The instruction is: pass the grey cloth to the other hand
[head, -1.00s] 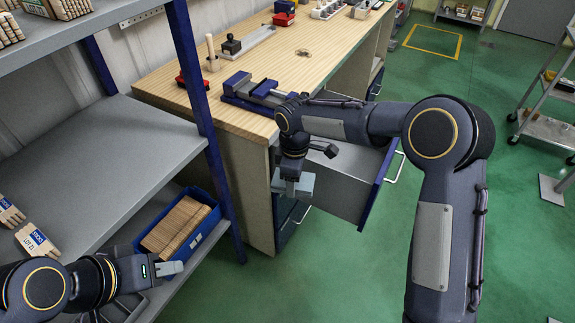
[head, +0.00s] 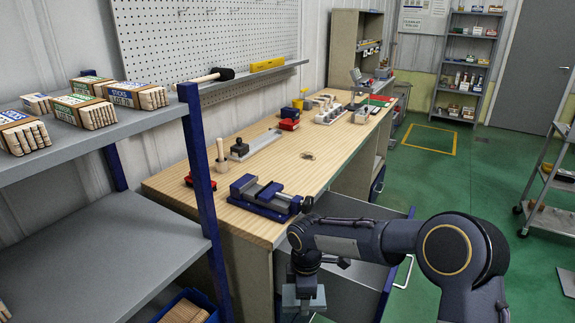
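I cannot make out the grey cloth for sure in the head view. My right gripper (head: 304,298) points down in front of the workbench, beside the open drawer. Light grey shapes show at its end; I cannot tell whether they are only its fingers or also cloth, nor whether it is open or shut. My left gripper is out of view.
The workbench (head: 335,159) holds a blue vise (head: 262,197), a hammer-like tool stand and several small items. Its drawer (head: 345,285) is pulled out. A grey shelf (head: 95,255) with bundles of sticks (head: 85,110) stands at left, a blue bin (head: 186,306) below.

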